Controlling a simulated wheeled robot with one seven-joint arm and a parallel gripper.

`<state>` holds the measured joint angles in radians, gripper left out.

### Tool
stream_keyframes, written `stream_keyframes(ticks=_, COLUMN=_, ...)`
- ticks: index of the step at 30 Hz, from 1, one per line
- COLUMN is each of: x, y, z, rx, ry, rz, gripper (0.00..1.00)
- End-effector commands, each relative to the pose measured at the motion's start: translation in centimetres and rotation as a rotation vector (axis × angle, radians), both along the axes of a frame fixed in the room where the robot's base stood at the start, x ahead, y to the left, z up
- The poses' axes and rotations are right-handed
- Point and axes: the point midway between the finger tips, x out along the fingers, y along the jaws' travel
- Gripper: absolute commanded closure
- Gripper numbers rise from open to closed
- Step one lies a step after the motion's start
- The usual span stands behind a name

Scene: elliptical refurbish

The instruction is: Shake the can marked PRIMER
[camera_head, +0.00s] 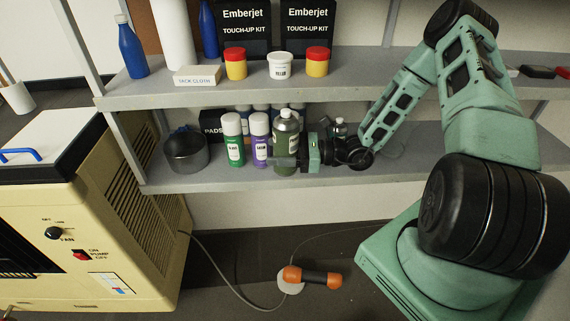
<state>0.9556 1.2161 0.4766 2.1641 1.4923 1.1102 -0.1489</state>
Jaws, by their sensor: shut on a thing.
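My gripper (290,161) reaches in from the right at the lower shelf and is shut around a grey-green can with a grey top (286,130). The can is upright; I cannot tell whether its base touches the shelf. A white label shows on it, but its lettering is too small to read. Just left of it stand a purple can with a white cap (260,146) and a green can with a white cap (235,150). Their label words are also too small to read surely, so I cannot tell which can is marked PRIMER.
The lower shelf (210,178) also holds a dark round pot (186,150) and a PADS box (211,124). More cans stand behind. The upper shelf (350,88) is close overhead. A beige fan unit (100,220) stands left. An orange-and-black tool (312,278) lies below.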

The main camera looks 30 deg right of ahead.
Motion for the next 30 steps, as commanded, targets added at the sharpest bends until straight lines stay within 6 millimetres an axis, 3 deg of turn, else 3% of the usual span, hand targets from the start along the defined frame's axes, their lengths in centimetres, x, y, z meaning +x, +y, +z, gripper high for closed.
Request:
stream_keyframes(ticks=2, x=-0.1, y=0.1, z=0.5, rx=0.0, ry=0.006, rz=0.0, gripper=0.82)
stream_keyframes(ticks=6, x=-0.1, y=0.2, z=-6.1, rx=0.005, ry=0.012, rz=0.001, gripper=0.82)
stream_keyframes(ticks=8, x=0.0, y=0.1, z=-6.7, rx=0.003, ry=0.006, rz=0.0, gripper=0.82)
stream_keyframes(ticks=9, x=0.0, y=0.0, z=-5.7, rx=0.001, ry=0.001, rz=0.0, gripper=0.82)
stream_keyframes(ticks=12, x=-0.1, y=-0.1, z=-0.5, rx=-0.005, ry=-0.004, rz=0.0, gripper=0.82)
stream_keyframes(ticks=14, x=-0.1, y=0.0, z=0.7, rx=-0.002, ry=0.002, rz=0.0, gripper=0.82)
stream_keyframes(ticks=16, x=-0.1, y=0.1, z=-0.6, rx=0.004, ry=0.009, rz=0.0, gripper=0.82)
stream_keyframes(ticks=19, x=-0.1, y=0.3, z=-5.8, rx=0.006, ry=0.013, rz=0.001, gripper=0.82)
stream_keyframes(ticks=21, x=0.0, y=0.1, z=-6.7, rx=0.003, ry=0.005, rz=0.0, gripper=0.82)
stream_keyframes(ticks=23, x=0.0, y=-0.1, z=-4.7, rx=-0.001, ry=-0.002, rz=-0.001, gripper=0.82)
stream_keyframes(ticks=25, x=-0.1, y=-0.1, z=-0.8, rx=-0.006, ry=-0.005, rz=0.001, gripper=0.82)
stream_keyframes(ticks=27, x=-0.1, y=0.0, z=0.7, rx=-0.003, ry=0.001, rz=0.0, gripper=0.82)
stream_keyframes(ticks=29, x=-0.1, y=0.1, z=-0.2, rx=0.003, ry=0.008, rz=0.0, gripper=0.82)
stream_keyframes(ticks=30, x=-0.1, y=0.2, z=-2.3, rx=0.007, ry=0.013, rz=0.0, gripper=0.82)
